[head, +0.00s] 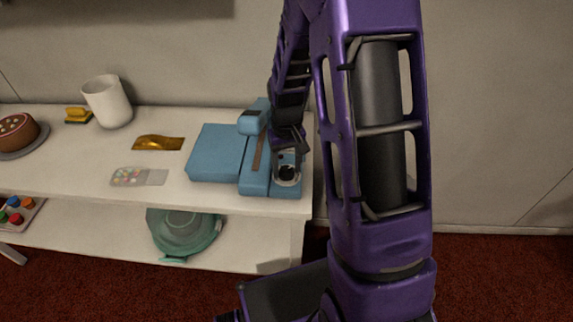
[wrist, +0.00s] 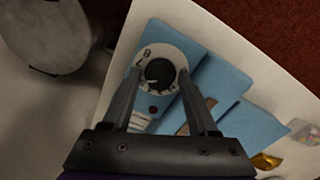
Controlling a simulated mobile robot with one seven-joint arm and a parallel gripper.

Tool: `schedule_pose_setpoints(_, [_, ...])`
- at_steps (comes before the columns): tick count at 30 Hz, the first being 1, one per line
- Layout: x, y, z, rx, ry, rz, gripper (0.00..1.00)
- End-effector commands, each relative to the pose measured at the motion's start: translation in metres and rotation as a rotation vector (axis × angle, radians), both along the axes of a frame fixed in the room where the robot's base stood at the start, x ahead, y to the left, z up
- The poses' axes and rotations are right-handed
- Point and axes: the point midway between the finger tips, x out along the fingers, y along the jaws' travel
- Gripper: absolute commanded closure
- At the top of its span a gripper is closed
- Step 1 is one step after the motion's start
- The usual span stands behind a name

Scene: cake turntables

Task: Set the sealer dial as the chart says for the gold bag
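The blue sealer (head: 217,153) stands at the right end of the white table. Its dial has a black knob on a pale round plate with marks (wrist: 160,72); the knob also shows in the head view (head: 287,173). My gripper (wrist: 160,75) is above the dial, with its two fingers apart on either side of the knob. I cannot tell whether the fingers touch it. A gold bag (head: 158,143) lies on the table left of the sealer.
A white cup (head: 108,101), a yellow sponge-like thing (head: 78,116) and a brown cake on a stand (head: 17,133) are farther left. A teal round thing (head: 184,232) sits on the lower shelf, with a tray of coloured pieces (head: 17,213) at the left.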

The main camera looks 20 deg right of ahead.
Motion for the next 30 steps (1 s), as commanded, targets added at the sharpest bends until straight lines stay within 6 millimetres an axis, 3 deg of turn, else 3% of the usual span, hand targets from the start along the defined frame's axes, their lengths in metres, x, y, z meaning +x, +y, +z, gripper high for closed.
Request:
schedule_pose_setpoints(8, [0.001, 0.0, 0.001, 0.0, -0.003, 0.001, 0.4])
schedule_pose_setpoints(13, [0.002, 0.0, 0.017, 0.0, -0.007, 0.001, 0.4])
schedule_pose_setpoints(30, [0.002, 0.0, 0.147, 0.0, -0.006, 0.0, 0.4])
